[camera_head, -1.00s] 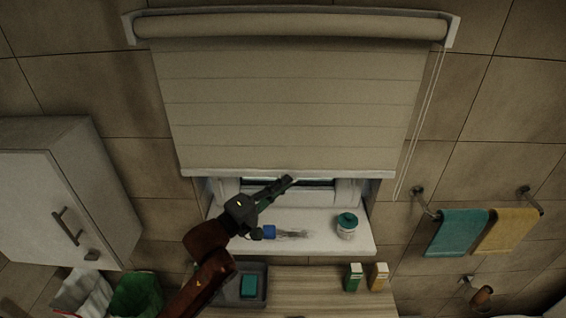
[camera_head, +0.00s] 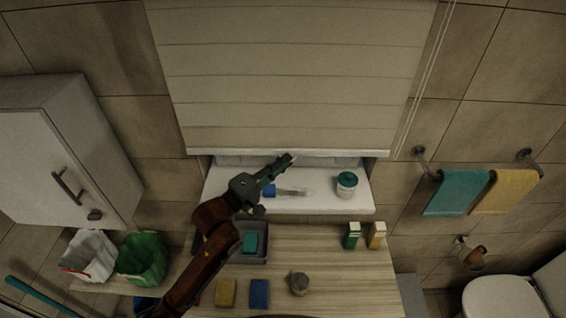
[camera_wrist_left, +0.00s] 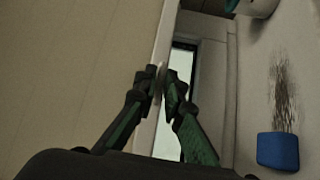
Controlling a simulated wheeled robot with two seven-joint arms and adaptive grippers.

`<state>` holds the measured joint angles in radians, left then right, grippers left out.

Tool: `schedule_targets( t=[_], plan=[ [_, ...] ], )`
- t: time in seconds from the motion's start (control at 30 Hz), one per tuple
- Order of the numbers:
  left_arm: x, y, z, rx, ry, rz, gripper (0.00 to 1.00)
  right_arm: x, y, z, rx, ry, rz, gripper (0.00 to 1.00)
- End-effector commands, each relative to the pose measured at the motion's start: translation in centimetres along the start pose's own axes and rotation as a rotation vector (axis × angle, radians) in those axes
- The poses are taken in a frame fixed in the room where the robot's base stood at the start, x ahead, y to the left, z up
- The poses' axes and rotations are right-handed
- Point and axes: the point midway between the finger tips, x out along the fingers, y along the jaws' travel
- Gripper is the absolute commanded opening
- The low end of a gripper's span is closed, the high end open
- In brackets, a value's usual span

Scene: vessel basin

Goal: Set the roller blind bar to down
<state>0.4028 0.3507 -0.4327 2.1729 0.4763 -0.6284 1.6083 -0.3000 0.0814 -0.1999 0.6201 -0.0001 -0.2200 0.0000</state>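The beige roller blind (camera_head: 290,75) hangs in front of the window, its top out of the head view. Its pale bottom bar (camera_head: 235,152) is level and a little above the window sill (camera_head: 225,205). My left gripper (camera_head: 288,160) is at the middle of the bar. In the left wrist view, the fingertips (camera_wrist_left: 160,80) sit on either side of the bar (camera_wrist_left: 167,35), close together, and look closed on it. A strip of window (camera_wrist_left: 180,60) shows beyond the bar. My right gripper is not in view.
The wooden counter (camera_head: 330,265) carries a grey tray (camera_head: 262,228), small boxes and sponges. A white cabinet (camera_head: 50,150) is at left. Towels (camera_head: 455,194) hang at right.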

Motion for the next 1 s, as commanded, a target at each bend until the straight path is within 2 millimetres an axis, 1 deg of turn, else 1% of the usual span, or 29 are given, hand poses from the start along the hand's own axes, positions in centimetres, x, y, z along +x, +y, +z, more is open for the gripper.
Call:
schedule_targets(
  t=[0.03, 0.17, 0.43, 0.53, 0.67, 0.9, 1.0],
  plan=[
    [0.0, 0.0, 0.0, 0.0, 0.0, 0.0, 0.14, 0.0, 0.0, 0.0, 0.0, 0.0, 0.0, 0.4],
    [0.0, 0.1, 0.0, 0.0, 0.0, 0.001, 0.23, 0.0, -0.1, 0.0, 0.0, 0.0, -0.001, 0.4],
    [-0.1, 0.1, 0.0, 0.0, 0.0, 0.001, 0.23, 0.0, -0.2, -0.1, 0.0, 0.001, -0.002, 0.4],
    [-0.7, 0.0, 0.0, 0.0, 0.0, 0.001, 0.23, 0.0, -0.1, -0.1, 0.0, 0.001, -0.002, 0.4],
    [-2.6, 0.0, -0.1, 0.001, 0.001, 0.0, 0.23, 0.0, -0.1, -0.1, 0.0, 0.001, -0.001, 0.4],
    [-7.7, 0.0, 0.0, 0.0, 0.0, -0.001, 0.23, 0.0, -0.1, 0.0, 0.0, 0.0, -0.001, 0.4],
    [-9.5, -0.1, -0.1, 0.0, 0.001, -0.001, 0.23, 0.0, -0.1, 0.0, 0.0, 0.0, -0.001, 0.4]
  ],
)
